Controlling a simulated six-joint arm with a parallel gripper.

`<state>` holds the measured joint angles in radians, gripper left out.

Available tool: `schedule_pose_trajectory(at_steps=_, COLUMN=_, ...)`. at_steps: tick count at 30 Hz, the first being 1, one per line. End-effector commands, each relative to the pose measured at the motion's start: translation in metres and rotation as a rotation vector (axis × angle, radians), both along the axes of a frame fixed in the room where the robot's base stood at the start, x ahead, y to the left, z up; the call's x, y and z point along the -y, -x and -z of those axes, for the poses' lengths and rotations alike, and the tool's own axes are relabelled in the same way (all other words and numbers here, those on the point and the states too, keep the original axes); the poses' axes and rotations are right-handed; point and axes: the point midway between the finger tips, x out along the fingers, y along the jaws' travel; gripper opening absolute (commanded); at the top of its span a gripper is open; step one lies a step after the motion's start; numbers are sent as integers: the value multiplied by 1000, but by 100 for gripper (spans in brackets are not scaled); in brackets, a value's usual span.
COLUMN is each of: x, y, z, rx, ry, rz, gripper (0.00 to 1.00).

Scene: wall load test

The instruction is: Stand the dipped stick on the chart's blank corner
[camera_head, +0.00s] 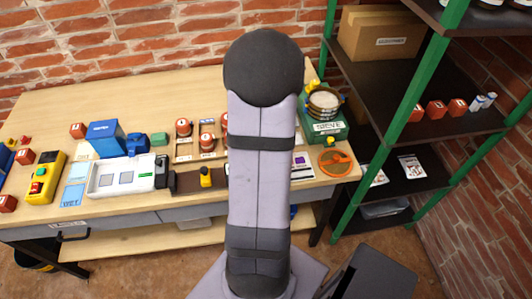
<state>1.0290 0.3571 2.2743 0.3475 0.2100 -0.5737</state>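My own arm (262,170) stands upright in the middle of the picture and covers the centre of the workbench. My gripper is not visible, so I cannot see whether it holds anything. I cannot make out a dipped stick anywhere. A small white card with purple and dark marks (301,166) lies just right of my arm, partly covered by it. I cannot tell whether it is the chart, and no blank corner can be made out.
The wooden bench (165,92) carries a yellow control box (47,178), a blue box (104,138), a white device (122,176), several small red blocks, a green sieve machine (325,125) and an orange round tray (334,162). A green-posted shelf (413,90) stands at right. The bench's back strip is clear.

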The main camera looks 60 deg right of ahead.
Motion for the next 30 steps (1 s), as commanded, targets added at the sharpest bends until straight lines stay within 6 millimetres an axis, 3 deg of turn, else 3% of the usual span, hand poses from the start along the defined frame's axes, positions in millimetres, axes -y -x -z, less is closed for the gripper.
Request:
schedule_pose_trajectory(at_steps=7, x=0, y=0, z=2, rx=1, ry=1, rz=0, gripper=7)
schedule_pose_trajectory(at_steps=8, x=0, y=0, z=1, rx=1, ry=1, rz=0, gripper=27)
schedule_pose_trajectory(at_steps=10, x=0, y=0, z=1, rx=1, ry=1, rz=0, gripper=42)
schedule_pose_trajectory(at_steps=16, x=0, y=0, z=1, rx=0, ry=0, rz=0, gripper=42)
schedule_pose_trajectory(at_steps=18, x=0, y=0, z=1, rx=0, ry=0, rz=0, gripper=34)
schedule_pose_trajectory(at_steps=30, x=0, y=0, z=1, rx=0, ry=0, rz=0, gripper=34)
